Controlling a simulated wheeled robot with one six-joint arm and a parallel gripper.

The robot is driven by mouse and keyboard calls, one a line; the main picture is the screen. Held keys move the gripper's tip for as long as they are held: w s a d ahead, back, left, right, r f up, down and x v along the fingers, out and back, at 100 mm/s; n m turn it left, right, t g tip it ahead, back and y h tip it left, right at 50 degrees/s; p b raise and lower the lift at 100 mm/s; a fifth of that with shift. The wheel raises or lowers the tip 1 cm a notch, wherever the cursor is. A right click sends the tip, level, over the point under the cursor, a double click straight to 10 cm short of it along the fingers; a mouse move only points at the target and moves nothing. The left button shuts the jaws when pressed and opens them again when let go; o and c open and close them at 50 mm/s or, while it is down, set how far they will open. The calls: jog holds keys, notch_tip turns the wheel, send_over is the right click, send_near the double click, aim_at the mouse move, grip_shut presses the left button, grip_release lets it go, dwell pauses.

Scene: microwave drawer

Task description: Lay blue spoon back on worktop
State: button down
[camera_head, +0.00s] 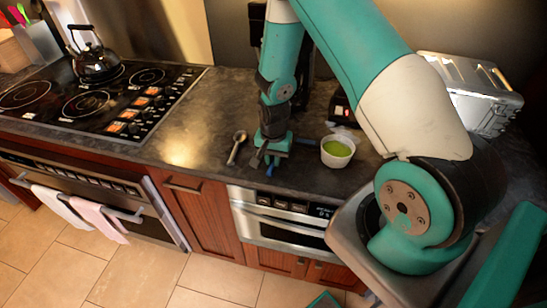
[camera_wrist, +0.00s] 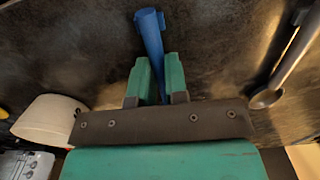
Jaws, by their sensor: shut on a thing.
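The blue spoon (camera_wrist: 152,40) sits between the two teal fingers of my gripper (camera_wrist: 161,78) in the wrist view. Its handle end points up in that picture, away from my palm; its other end is hidden by the gripper. In the head view my gripper (camera_head: 269,155) points down, low over the dark worktop (camera_head: 205,140), with a bit of the blue spoon (camera_head: 270,170) showing below it. I cannot tell whether the spoon touches the worktop. The worktop (camera_wrist: 80,40) fills the background of the wrist view.
A metal spoon (camera_head: 236,148) lies left of my gripper. A white bowl (camera_head: 337,158) with green contents stands close on its right. A cooktop (camera_head: 95,100) with a kettle (camera_head: 95,60) is at left. The worktop between cooktop and metal spoon is clear.

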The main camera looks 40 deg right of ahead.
jog(key=shift+f, duration=0.15)
jog(key=c, duration=1.1)
grip_release()
jog(key=shift+o, duration=0.2)
notch_tip(320, 180, up, 18)
jog(key=b, duration=0.3)
jog(key=shift+f, duration=0.25)
jog(key=s+a+r+n+y+b, duration=0.1)
jog(key=s+a+r+n+y, duration=0.1)
jog(key=s+a+r+n, duration=0.3)
jog(key=s+a+r+n+y+b, duration=0.2)
jog(key=s+a+r+n, duration=0.2)
jog(key=s+a+n, duration=0.8)
jog(key=s+a, duration=0.3)
jog(key=shift+s+a+r, duration=0.15)
jog(key=shift+s+r, duration=0.1)
jog(key=shift+r, duration=0.1)
